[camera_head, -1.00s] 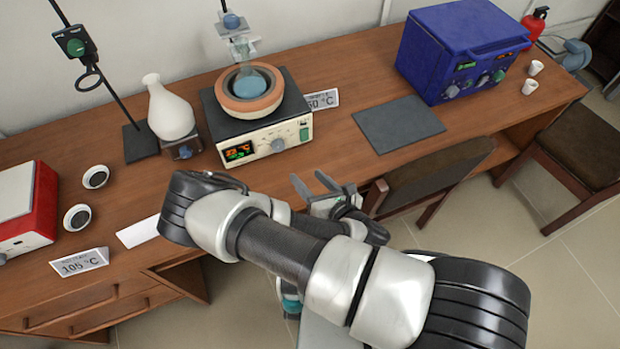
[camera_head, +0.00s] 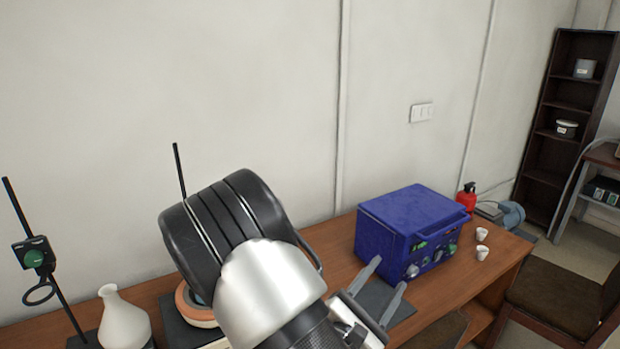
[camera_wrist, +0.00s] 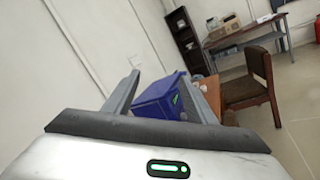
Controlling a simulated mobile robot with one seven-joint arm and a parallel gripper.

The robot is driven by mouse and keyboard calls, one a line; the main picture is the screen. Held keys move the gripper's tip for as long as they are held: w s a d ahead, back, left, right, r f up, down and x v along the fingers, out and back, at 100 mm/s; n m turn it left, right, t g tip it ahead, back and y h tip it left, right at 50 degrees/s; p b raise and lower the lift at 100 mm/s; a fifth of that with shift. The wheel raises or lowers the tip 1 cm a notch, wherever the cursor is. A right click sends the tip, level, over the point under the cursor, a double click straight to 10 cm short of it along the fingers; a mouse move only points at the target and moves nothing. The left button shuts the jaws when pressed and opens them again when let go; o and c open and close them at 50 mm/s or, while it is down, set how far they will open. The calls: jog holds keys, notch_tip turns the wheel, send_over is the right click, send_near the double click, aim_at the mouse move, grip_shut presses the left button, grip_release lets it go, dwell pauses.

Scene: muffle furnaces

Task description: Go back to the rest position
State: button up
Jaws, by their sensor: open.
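My gripper (camera_head: 379,292) is open and empty, raised above the desk in the head view. Its two fingers point up toward the blue furnace (camera_head: 408,228), and the dark grey mat (camera_head: 388,303) shows behind them. In the wrist view the open fingers (camera_wrist: 166,95) frame the same blue furnace (camera_wrist: 158,100), with nothing between them. My arm hides most of the heating device with the terracotta bowl (camera_head: 192,306).
The wooden desk (camera_head: 332,242) runs along the wall. A white vase (camera_head: 122,322) and a stand with a clamp (camera_head: 36,256) are at left. Two white crucibles (camera_head: 482,243), a red extinguisher (camera_head: 467,196), a chair (camera_head: 560,290) and a dark shelf (camera_head: 553,150) are at right.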

jog(key=s+d+r+m+g+h, duration=0.3)
jog(key=s+d+r+m+g, duration=0.1)
jog(key=s+d+m+g, duration=0.7)
jog(key=s+m+g+y, duration=0.5)
jog(key=s+m+y, duration=0.1)
jog(key=s, duration=0.2)
jog(key=s+a+r+m+t+y, duration=0.1)
jog(key=a+r+m+t+y, duration=0.3)
jog(key=a+r+y, duration=0.5)
jog(key=a+t, duration=0.2)
jog(key=a, duration=0.1)
jog(key=shift+s+a+r, duration=0.15)
jog(key=shift+s+a, duration=0.05)
jog(key=shift+s, duration=0.15)
